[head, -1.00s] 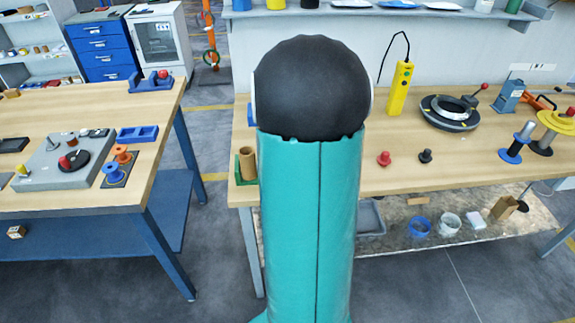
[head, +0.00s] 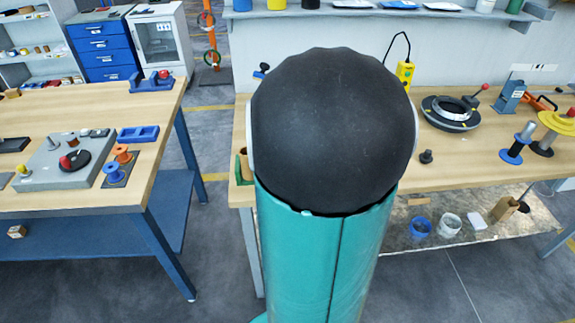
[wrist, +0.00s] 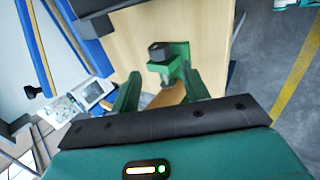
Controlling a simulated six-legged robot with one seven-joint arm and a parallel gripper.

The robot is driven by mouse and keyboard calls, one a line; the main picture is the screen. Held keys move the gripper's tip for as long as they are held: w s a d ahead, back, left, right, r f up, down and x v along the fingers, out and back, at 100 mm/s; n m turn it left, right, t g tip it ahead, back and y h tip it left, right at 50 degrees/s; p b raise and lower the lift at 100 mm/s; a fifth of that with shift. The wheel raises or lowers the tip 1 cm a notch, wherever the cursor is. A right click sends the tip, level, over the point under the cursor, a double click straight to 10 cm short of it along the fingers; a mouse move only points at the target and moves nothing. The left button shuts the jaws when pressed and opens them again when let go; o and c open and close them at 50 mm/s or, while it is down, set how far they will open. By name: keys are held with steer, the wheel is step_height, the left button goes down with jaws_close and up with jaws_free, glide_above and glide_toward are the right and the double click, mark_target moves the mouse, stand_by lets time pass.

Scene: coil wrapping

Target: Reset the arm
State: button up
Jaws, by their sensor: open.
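My arm, teal with a large black rounded joint, fills the middle of the head view and hides my gripper there. In the wrist view my gripper (wrist: 160,85) shows two green fingers spread apart. A green fixture with a black knob (wrist: 160,52) stands on the wooden tabletop beyond the fingertips. A tan piece (wrist: 170,97) shows between the fingers; I cannot tell whether it touches them. In the head view a brown cylinder (head: 244,163) beside a green holder is partly hidden at the right bench's left end.
The right bench (head: 470,172) carries a black ring fixture (head: 450,113), a yellow pendant (head: 404,75), a black knob (head: 426,156) and a blue-based spool (head: 518,143). The left bench (head: 60,110) holds a grey plate (head: 65,160) and spools. Open floor lies between the benches.

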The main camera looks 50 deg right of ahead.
stand_by(0.3)
steer(key=w+a+r+m+y, duration=0.15)
steer(key=a+r, duration=0.25)
steer(key=a, duration=0.5)
steer(key=w+a+r+m, duration=0.2)
steer(key=a+r, duration=0.2)
steer(key=a, duration=0.5)
steer(key=s+a+r+m+y, duration=0.2)
steer(key=s+a, duration=0.2)
steer(key=a, duration=0.5)
steer(key=s+a+r+m+t+y, duration=0.1)
steer(key=s+a+r+m, duration=0.1)
steer(key=a, duration=0.7)
steer(key=shift+s+a+r+m+y, duration=0.2)
steer(key=shift+s+r+m+y, duration=0.15)
steer(key=shift+s+r, duration=0.65)
steer(key=shift+s+f, duration=0.25)
steer(key=shift+c, duration=1)
